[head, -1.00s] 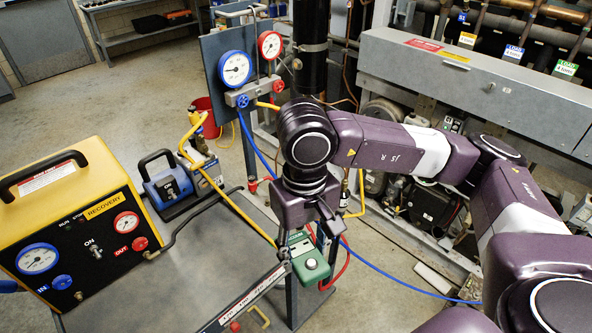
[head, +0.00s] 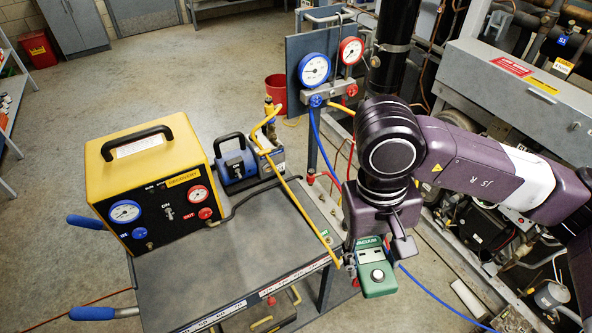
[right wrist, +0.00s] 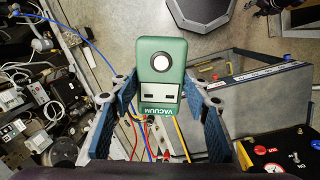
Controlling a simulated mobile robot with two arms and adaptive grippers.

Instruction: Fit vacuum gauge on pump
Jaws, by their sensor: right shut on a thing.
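The green vacuum gauge (head: 376,279), with a round grey button and a small display, hangs in my right gripper (head: 377,250). In the right wrist view the gauge (right wrist: 160,72) sits between the two blue-padded fingers of the gripper (right wrist: 160,92), which is shut on it. The gauge is just off the right front corner of the cart, apart from the pump. The blue pump (head: 234,158), with a black handle and ON switch, stands at the back of the cart. Brass fittings (head: 269,112) rise beside it, with a yellow hose.
A yellow recovery machine (head: 150,185) stands on the left of the grey cart (head: 230,262). A gauge manifold (head: 330,95) with blue and red dials stands behind. Hoses (head: 303,215) cross the cart's right edge. The cart's middle is clear.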

